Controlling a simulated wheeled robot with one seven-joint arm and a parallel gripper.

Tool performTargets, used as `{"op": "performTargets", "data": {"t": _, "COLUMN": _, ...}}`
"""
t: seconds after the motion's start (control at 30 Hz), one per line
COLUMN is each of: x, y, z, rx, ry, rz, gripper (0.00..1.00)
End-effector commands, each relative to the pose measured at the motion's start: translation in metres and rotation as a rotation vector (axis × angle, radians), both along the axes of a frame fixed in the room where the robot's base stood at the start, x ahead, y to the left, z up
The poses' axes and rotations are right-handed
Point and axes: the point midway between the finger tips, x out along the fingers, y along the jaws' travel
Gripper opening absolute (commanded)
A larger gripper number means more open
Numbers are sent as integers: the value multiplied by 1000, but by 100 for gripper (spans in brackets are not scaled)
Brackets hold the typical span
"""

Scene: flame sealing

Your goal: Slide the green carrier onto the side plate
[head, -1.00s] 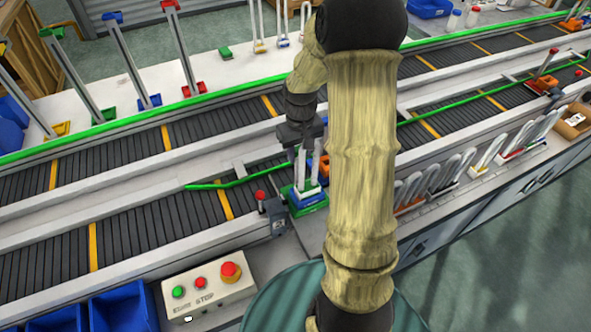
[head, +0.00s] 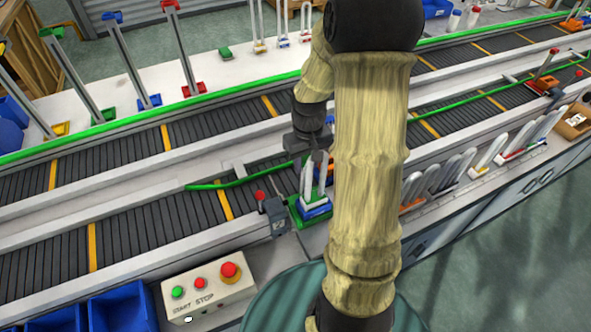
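The green carrier (head: 297,214) sits at the near edge of the front conveyor, beside a small dark block with a red-tipped lever. A blue base (head: 318,211) and upright white pieces (head: 308,181) stand on it. The pale side plate (head: 312,240) appears to be the flat surface on the near side of the carrier. My gripper (head: 318,160) is above and slightly behind the carrier, pointing down. Its fingers are small and partly hidden by my arm, so I cannot tell their opening or whether they touch the white pieces. My arm hides the carrier's right side.
The red-tipped lever block (head: 274,216) stands close on the carrier's left. A green guide rail (head: 235,181) runs behind. A start/stop box (head: 208,292) is at lower left. A row of white loops on coloured bases (head: 440,180) stands to the right.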

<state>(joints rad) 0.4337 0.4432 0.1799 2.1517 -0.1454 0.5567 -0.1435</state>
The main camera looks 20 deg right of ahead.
Motion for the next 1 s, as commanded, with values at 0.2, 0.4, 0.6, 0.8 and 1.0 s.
{"op": "performTargets", "data": {"t": 0.2, "x": -10, "y": -1, "z": 0, "rx": 0, "ry": 3, "rz": -3, "gripper": 12}}
{"op": "performTargets", "data": {"t": 0.4, "x": -18, "y": -1, "z": 0, "rx": 0, "ry": 2, "rz": -1, "gripper": 12}}
{"op": "performTargets", "data": {"t": 0.6, "x": -26, "y": -1, "z": 0, "rx": 0, "ry": 3, "rz": -2, "gripper": 12}}
{"op": "performTargets", "data": {"t": 0.8, "x": -34, "y": -1, "z": 0, "rx": 0, "ry": 3, "rz": -3, "gripper": 12}}
{"op": "performTargets", "data": {"t": 1.0, "x": -42, "y": -1, "z": 0, "rx": 0, "ry": 3, "rz": -1, "gripper": 12}}
